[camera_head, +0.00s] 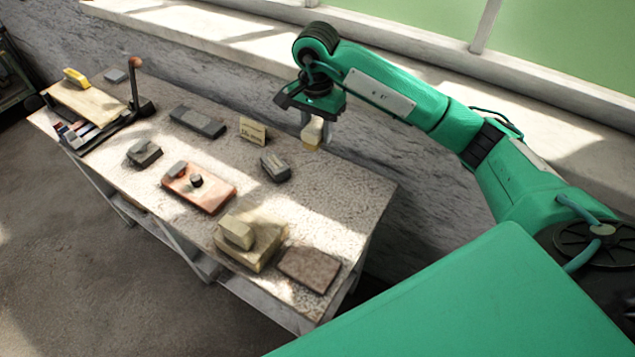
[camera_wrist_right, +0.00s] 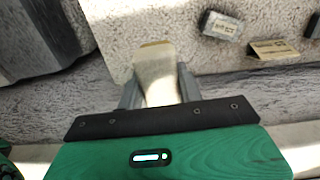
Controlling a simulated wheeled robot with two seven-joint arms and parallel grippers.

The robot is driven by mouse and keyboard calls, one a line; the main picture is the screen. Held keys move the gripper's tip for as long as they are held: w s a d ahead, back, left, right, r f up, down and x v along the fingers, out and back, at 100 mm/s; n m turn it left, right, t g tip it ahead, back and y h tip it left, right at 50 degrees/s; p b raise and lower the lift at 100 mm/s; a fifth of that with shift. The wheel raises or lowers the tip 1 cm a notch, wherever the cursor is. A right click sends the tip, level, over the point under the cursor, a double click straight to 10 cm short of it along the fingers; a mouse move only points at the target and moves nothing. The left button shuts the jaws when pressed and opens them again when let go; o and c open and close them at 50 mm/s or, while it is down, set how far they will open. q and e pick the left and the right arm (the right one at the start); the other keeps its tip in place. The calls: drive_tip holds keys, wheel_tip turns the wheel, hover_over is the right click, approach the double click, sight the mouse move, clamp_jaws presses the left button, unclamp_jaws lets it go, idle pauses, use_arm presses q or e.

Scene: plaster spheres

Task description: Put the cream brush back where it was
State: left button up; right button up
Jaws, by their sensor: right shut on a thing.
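My right gripper (camera_head: 313,122) is shut on the cream brush (camera_head: 313,134), just beyond the far edge of the table (camera_head: 335,205). The brush hangs below the fingers, apart from the tabletop in the picture; its exact height is hard to tell. In the right wrist view the brush (camera_wrist_right: 157,72) is a pale block with a tan end, between the two grey fingers (camera_wrist_right: 158,88). My left gripper is not in view.
A small card (camera_head: 253,131), a dark grey block (camera_head: 276,167), a long dark block (camera_head: 198,122), a reddish board (camera_head: 210,199), a cream block (camera_head: 262,258) and a brown slab (camera_head: 308,269) lie on the table. The far right tabletop is clear. A windowsill (camera_head: 235,30) runs behind.

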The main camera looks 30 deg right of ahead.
sight(319, 193)
drive_tip(key=shift+d, duration=0.4)
drive_tip(key=shift+d+f, duration=0.1)
drive_tip(key=shift+f, duration=0.25)
drive_tip(key=f+p, duration=0.5)
drive_tip(key=f, duration=1.4)
drive_tip(key=shift+a+f, duration=0.2)
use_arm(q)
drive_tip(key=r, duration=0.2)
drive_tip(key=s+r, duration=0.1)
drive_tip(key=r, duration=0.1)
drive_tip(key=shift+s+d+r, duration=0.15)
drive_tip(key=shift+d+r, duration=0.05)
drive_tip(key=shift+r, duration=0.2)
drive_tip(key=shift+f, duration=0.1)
use_arm(e)
drive_tip(key=shift+f, duration=0.1)
drive_tip(key=o, duration=0.6)
drive_tip(key=shift+b, duration=0.3)
drive_tip(key=shift+c, duration=0.2)
drive_tip(key=o, duration=0.4)
drive_tip(key=shift+o, duration=0.2)
